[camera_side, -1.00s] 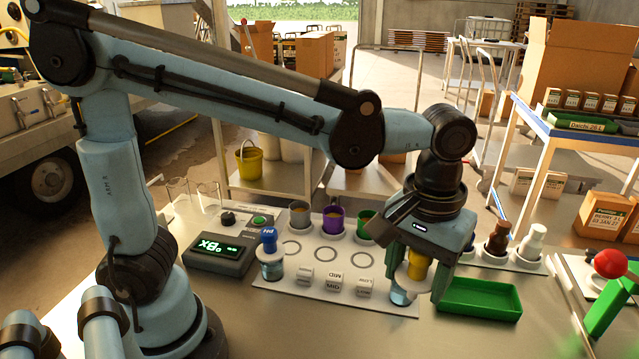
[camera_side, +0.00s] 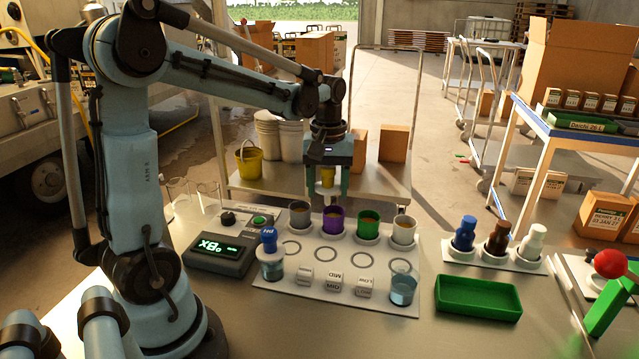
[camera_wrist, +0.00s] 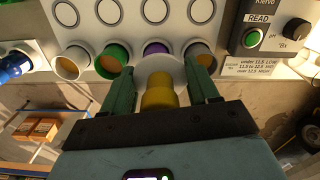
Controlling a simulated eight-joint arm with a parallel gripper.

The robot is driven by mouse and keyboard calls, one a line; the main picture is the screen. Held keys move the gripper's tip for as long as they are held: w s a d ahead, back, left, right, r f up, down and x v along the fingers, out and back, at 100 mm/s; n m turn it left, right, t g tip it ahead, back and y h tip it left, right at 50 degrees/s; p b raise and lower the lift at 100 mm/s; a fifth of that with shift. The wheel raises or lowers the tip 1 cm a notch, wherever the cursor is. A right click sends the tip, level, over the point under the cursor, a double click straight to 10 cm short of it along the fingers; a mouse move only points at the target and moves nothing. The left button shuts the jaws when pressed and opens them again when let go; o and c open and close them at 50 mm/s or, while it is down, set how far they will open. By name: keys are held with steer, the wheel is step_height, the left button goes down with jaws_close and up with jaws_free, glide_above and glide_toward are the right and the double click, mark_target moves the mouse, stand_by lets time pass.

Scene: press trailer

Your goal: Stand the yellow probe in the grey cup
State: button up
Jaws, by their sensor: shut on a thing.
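My gripper (camera_side: 328,190) is shut on the yellow probe (camera_side: 327,176) and holds it in the air, above and behind the row of cups. In the wrist view the yellow probe (camera_wrist: 158,98) sits between the green fingers, with a white disc beyond it; its lower end is hidden. The grey cup (camera_side: 299,216) stands at the left end of the row, with amber contents; it also shows in the wrist view (camera_wrist: 203,54), beside a fingertip. The probe is apart from it.
Beside the grey cup stand a purple cup (camera_side: 333,220), a green cup (camera_side: 368,226) and a pale cup (camera_side: 404,231). A blue probe (camera_side: 269,240) stands in a left front beaker. The right front beaker (camera_side: 403,287) holds clear liquid. A green tray (camera_side: 478,298) is empty.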

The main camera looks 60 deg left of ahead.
steer(key=n, duration=0.2)
glide_toward(300, 203)
steer(key=s+d+f, duration=0.1)
steer(key=d+f, duration=0.1)
steer(key=shift+f, duration=2.7)
steer(key=shift+f, duration=0.55)
steer(key=o, duration=0.8)
steer(key=shift+r, duration=5.45)
steer(key=shift+r, duration=4.55)
